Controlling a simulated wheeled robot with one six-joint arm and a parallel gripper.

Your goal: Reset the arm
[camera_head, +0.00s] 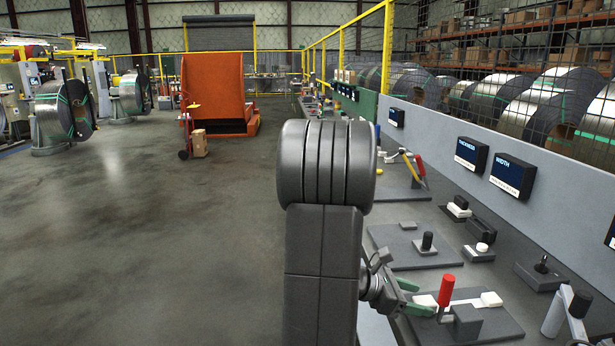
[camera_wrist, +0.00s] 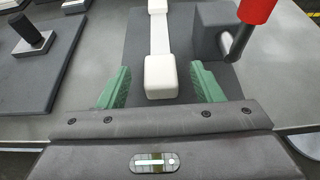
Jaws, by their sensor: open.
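My arm (camera_head: 325,240) rises in front of the head camera, and its wrist bends right over the console. My gripper (camera_head: 414,298) is open, with green fingers, just above a dark plate at the console's near part. In the wrist view, my gripper (camera_wrist: 161,86) has its two fingers apart on either side of a white block (camera_wrist: 160,76) at the end of a white bar (camera_wrist: 158,35). I cannot tell whether they touch it; nothing is clearly held. A lever with a red handle (camera_head: 446,290) stands beside the bar; its red handle also shows in the wrist view (camera_wrist: 256,10).
A plate with a black knob (camera_head: 427,241) lies just beyond. A joystick box (camera_head: 541,272) and a pale upright lever (camera_head: 553,314) stand to the right. A grey panel (camera_head: 440,135) with displays backs the console. Open floor (camera_head: 150,230) lies left.

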